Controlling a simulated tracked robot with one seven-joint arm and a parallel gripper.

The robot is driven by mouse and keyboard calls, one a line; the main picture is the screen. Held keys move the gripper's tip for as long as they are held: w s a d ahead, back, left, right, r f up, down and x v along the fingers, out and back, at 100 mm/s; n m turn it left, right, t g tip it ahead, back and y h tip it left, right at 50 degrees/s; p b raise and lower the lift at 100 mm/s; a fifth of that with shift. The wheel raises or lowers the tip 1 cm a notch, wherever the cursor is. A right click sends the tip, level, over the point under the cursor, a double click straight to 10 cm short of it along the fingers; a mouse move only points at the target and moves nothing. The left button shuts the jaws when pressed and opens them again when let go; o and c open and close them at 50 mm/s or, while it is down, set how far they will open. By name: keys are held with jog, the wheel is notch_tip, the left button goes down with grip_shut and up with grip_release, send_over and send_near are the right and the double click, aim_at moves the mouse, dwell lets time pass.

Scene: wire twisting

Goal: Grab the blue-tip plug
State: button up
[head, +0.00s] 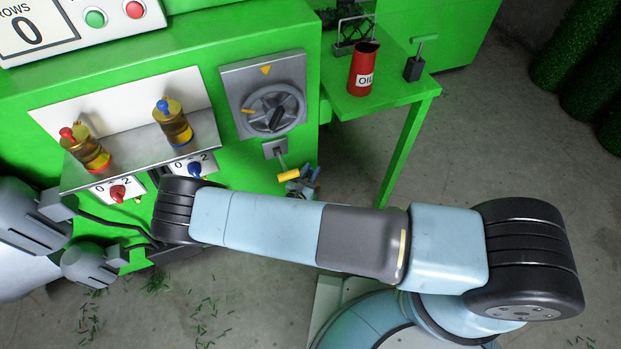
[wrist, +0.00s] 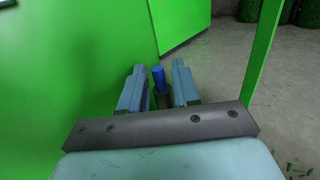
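The plug with the blue tip (wrist: 158,77) stands between the two fingers of my gripper (wrist: 159,72) in the wrist view. Below the tip its body is dark and partly hidden by the gripper. The fingers are light blue and apart, with a narrow gap showing on each side of the plug. In the head view my gripper (head: 302,185) is small beside the green machine, just below a yellow-ended lever, mostly hidden behind my arm. The plug cannot be made out clearly there.
The green machine (head: 226,130) carries a grey rotary dial (head: 272,108), the yellow-ended lever (head: 288,174), and spools with red and blue tops. A green table (head: 400,90) holds a red oil can (head: 363,70). Open concrete floor lies to the right.

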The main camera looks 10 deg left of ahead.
jog(key=shift+w, duration=0.2)
grip_shut()
jog(key=shift+r, duration=0.1)
